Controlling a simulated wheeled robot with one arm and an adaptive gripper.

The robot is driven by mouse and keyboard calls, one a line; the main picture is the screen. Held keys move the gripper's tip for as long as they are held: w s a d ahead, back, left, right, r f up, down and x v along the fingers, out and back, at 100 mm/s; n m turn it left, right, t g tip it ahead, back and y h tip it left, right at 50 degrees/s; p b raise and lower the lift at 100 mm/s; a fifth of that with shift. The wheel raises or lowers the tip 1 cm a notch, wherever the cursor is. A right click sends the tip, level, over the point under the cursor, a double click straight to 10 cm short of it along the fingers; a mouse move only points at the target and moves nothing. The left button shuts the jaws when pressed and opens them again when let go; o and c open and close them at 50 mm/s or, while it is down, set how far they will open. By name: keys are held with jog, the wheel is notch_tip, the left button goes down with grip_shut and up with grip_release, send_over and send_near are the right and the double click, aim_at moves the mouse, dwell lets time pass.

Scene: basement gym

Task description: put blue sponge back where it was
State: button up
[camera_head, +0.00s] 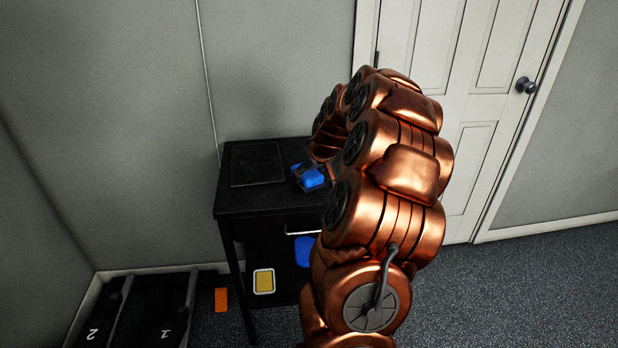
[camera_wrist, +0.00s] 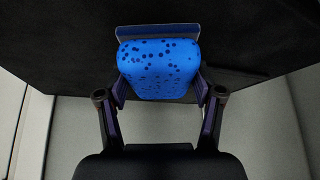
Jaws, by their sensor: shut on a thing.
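The blue sponge (camera_wrist: 158,70) has dark spots and sits between the two fingers of my gripper (camera_wrist: 160,92) in the wrist view. The fingers touch it on both sides. In the head view the sponge (camera_head: 310,177) is at the top of the black table (camera_head: 262,205), right of a dark flat panel on it. I cannot tell whether the sponge rests on the tabletop or is just above it. My copper arm hides the right part of the table and most of my gripper.
A dark flat panel (camera_head: 257,168) lies on the tabletop's left. Below, a yellow sponge-like item (camera_head: 264,281) and a blue item (camera_head: 304,250) are on the lower shelf. An orange block (camera_head: 221,299) and black numbered lanes (camera_head: 140,315) are at the lower left. A white door (camera_head: 450,100) stands behind.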

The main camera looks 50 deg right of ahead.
jog(key=shift+f, duration=0.85)
jog(key=shift+f, duration=0.1)
jog(key=shift+f, duration=0.1)
jog(key=o, duration=1)
jog(key=shift+r, duration=0.25)
jog(key=b+v, duration=0.1)
jog(key=v, duration=1)
jog(key=shift+s+a+r, duration=0.15)
jog(key=shift+s+r, duration=0.05)
jog(key=shift+r, duration=0.15)
